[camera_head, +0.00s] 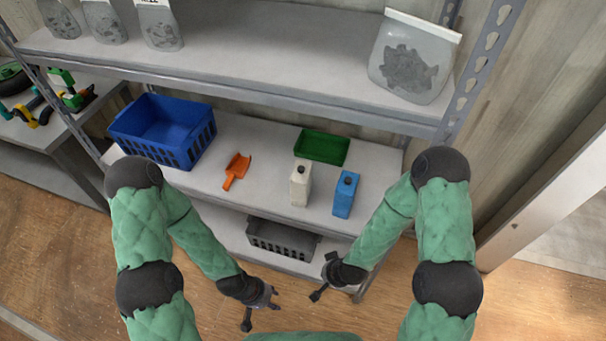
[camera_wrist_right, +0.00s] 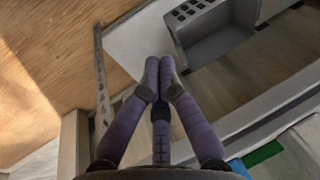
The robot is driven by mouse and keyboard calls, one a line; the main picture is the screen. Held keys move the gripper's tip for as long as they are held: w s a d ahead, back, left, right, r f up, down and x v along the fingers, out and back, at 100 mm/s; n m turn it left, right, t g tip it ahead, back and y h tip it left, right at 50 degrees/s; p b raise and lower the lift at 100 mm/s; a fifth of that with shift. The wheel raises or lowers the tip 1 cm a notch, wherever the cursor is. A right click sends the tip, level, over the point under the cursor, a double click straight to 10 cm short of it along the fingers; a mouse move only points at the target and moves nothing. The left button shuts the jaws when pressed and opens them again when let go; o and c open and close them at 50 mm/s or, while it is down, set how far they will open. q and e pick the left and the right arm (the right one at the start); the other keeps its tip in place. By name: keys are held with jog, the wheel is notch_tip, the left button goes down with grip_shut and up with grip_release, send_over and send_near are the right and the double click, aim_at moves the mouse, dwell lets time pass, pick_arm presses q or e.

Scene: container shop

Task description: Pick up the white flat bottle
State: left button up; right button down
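The white flat bottle (camera_head: 300,186) stands upright on the middle shelf board, with a dark cap, left of a blue bottle (camera_head: 345,194). My left gripper (camera_head: 262,308) is open and empty, in front of the shelf and below the bottle in the head view.
On the bottle's shelf (camera_head: 259,206) are a green tray (camera_head: 322,147), an orange scoop (camera_head: 237,171) and a blue basket (camera_head: 163,131). A grey basket (camera_head: 282,240) sits on the lower shelf. The upper shelf (camera_head: 235,52) overhangs behind, carrying bags.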

jog(key=w+a+r+t+h+p, duration=0.35)
jog(key=w+a+r+t, duration=0.3)
jog(key=w+r, duration=0.55)
jog(key=s+a+r+t+h+p, duration=0.1)
jog(key=a+r+t, duration=0.1)
jog(key=r, duration=0.4)
jog(key=a+r+m+t+h+p, duration=0.1)
jog(key=a+r+h, duration=0.1)
jog(key=r, duration=0.4)
jog(key=shift+s+a+r+t+p, duration=0.3)
jog(key=shift+s+r+t+p, duration=0.05)
jog(key=shift+s+r, duration=0.05)
jog(key=shift+h, duration=0.25)
